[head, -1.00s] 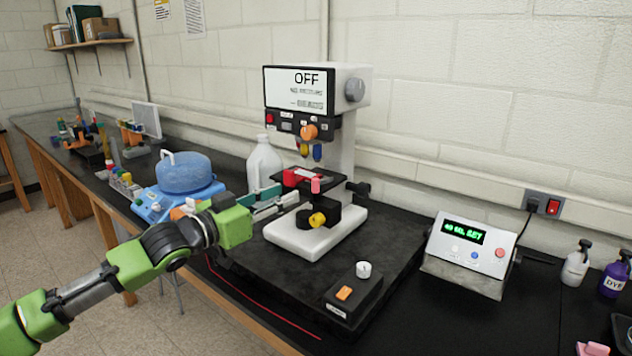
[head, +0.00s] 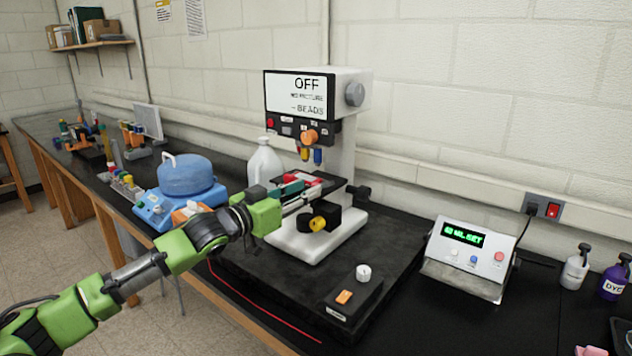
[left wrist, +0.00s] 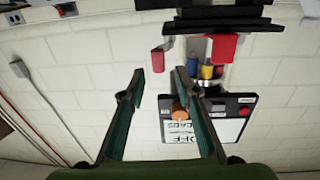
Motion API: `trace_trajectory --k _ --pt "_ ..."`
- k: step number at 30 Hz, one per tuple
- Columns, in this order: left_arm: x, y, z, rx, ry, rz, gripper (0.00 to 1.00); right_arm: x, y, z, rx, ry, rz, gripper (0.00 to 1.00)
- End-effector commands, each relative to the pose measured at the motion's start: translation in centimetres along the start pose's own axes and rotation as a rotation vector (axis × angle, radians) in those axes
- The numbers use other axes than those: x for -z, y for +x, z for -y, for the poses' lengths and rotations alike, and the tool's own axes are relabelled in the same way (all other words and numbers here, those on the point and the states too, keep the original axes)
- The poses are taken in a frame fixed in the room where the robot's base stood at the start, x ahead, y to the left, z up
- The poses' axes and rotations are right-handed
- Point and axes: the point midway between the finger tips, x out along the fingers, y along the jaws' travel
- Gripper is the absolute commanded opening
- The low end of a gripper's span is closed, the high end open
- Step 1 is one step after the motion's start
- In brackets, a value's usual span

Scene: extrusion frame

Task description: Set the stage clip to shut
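The microscope's black stage (head: 333,188) carries a red part (head: 306,179), which also shows in the left wrist view (left wrist: 223,46). A pinkish-red tab (left wrist: 157,59) hangs beside the stage in the left wrist view; it looks like the clip's handle. In the head view my fingers cover it. My left gripper (head: 303,191) is at the stage's front left edge. Its two teal-lined fingers stand apart in the left wrist view (left wrist: 157,78), with the tab in line with the gap and nothing gripped. I cannot tell the clip's exact setting. My right gripper is not in view.
The microscope's screen (head: 296,95) reads OFF. A white jug (head: 264,163) stands behind my gripper. A control box (head: 468,255) stands at right.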

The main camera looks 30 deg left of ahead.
Motion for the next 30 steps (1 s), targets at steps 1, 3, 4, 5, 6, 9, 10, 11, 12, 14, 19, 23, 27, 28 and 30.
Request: trace_trajectory --k 1,3,4,5,6,9,10,11,12,14,19,23,27,28,30 --pt "0.4 0.5 0.0 0.001 -0.002 -0.004 0.30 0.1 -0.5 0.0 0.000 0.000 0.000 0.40" --pt "0.5 1.2 0.0 0.000 -0.002 -0.005 0.30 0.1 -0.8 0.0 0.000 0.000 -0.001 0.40" --pt "0.5 1.4 -0.1 -0.001 -0.001 -0.003 0.30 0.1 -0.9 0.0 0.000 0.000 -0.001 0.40" --pt "0.5 1.7 -0.1 -0.001 0.000 -0.004 0.30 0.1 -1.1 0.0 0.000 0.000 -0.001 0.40" --pt "0.5 2.1 -0.1 -0.002 0.001 -0.004 0.30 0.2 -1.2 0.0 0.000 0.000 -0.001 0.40" --pt "0.4 3.0 0.0 0.000 -0.002 -0.003 0.30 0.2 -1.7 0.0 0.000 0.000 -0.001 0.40" --pt "0.4 3.3 0.0 0.000 -0.001 -0.004 0.30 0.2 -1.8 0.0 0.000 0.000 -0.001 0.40" --pt "0.4 3.5 -0.1 -0.001 -0.001 -0.003 0.30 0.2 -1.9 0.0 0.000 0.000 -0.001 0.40" --pt "0.4 3.8 -0.1 -0.001 -0.001 -0.003 0.30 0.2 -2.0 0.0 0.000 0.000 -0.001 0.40" --pt "0.3 4.1 -0.1 -0.002 -0.001 -0.002 0.30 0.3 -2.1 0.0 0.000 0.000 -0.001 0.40" --pt "0.1 4.5 -0.1 -0.002 0.001 -0.001 0.30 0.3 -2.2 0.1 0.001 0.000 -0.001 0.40" --pt "0.1 4.6 -0.1 -0.002 0.002 0.000 0.30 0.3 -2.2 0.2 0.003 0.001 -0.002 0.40" --pt "0.1 4.5 -0.1 -0.002 0.002 0.000 0.27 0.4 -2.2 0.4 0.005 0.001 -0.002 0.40" --pt "0.1 4.5 -0.1 -0.002 0.002 0.000 0.20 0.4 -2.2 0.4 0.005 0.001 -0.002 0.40" --pt "0.1 4.5 -0.1 -0.002 0.002 0.000 0.01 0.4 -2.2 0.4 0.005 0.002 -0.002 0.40"
